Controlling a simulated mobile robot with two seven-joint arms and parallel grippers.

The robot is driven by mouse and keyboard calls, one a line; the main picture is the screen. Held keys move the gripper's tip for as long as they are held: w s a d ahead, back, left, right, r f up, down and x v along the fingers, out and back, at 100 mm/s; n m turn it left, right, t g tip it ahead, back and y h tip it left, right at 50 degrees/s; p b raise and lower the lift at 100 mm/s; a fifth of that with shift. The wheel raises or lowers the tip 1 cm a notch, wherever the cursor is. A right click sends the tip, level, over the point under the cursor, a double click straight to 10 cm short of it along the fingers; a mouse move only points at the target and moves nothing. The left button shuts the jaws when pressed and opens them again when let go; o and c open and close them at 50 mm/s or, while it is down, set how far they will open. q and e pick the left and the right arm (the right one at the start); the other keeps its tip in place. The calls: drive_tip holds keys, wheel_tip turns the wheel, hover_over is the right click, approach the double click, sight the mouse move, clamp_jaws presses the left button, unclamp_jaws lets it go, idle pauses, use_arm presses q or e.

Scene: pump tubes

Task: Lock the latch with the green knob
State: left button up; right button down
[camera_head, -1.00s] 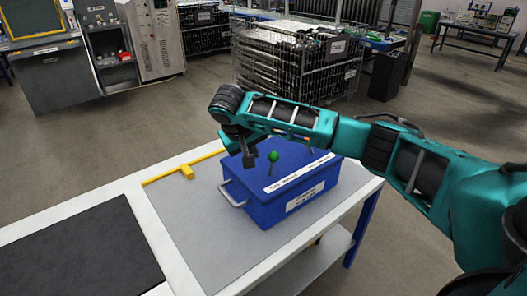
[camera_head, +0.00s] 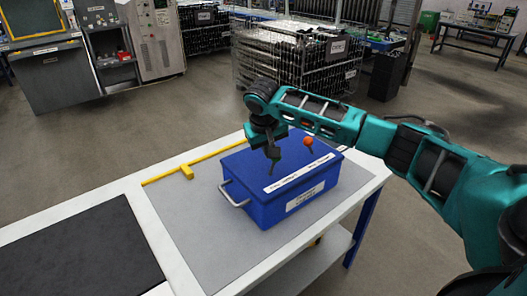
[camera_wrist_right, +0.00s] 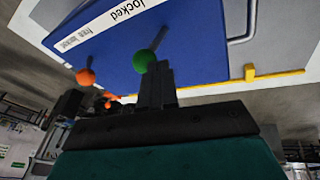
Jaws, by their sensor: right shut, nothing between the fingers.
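The green knob (camera_wrist_right: 144,61) is a ball on a thin lever standing on top of the blue box (camera_head: 262,215); my right gripper hides it in the head view. The lever is tilted near a white label strip (camera_head: 300,174) on which "locked" is readable in the wrist view (camera_wrist_right: 110,20). My right gripper (camera_head: 273,162) is shut and empty above the box lid. In the wrist view its fingertips (camera_wrist_right: 157,72) are right beside the green knob; I cannot tell whether they touch. An orange knob (camera_head: 308,141) on a second lever also shows in the wrist view (camera_wrist_right: 85,77). My left gripper is out of view.
The box stands on a grey-topped white table (camera_head: 190,232), with a metal handle (camera_head: 233,195) on its left. A yellow T-shaped bar (camera_head: 188,171) lies along the back edge. A black mat (camera_head: 75,245) covers the table's left part.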

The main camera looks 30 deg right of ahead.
drive_tip(key=shift+d+y, duration=0.5)
drive_tip(key=shift+y, duration=0.1)
drive_tip(key=shift+a+f, duration=0.15)
drive_tip(key=shift+a, duration=0.65)
